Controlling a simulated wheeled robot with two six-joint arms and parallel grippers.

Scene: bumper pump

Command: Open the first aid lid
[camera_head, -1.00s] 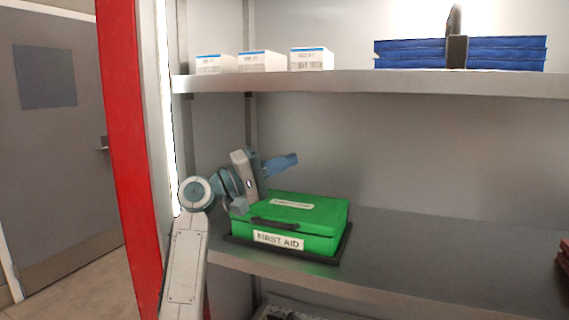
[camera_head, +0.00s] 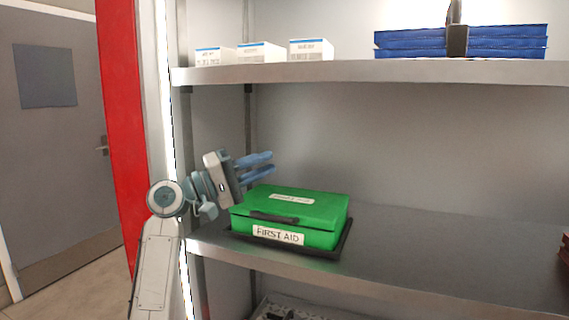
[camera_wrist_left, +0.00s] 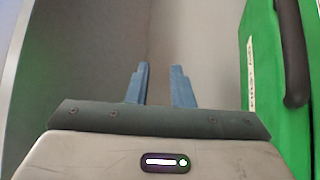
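The green first aid box (camera_head: 325,238) sits in a black tray (camera_head: 345,242) on the middle shelf. Its lid (camera_head: 320,206) looks shut, with a dark handle (camera_head: 273,217) and a "FIRST AID" label (camera_head: 278,235) on the front. My left gripper (camera_head: 271,162) is above and behind the box's left part, apart from it. In the left wrist view its two blue fingers (camera_wrist_left: 160,68) stand apart with nothing between them. There the box (camera_wrist_left: 268,110) and its dark handle (camera_wrist_left: 291,50) show at the right edge. My right gripper is not in view.
The shelf (camera_head: 420,235) right of the box is clear up to a red object (camera_head: 565,255) at the right edge. The upper shelf (camera_head: 350,76) overhangs, holding white boxes (camera_head: 261,52) and blue items (camera_head: 505,43). A red post (camera_head: 122,130) stands left.

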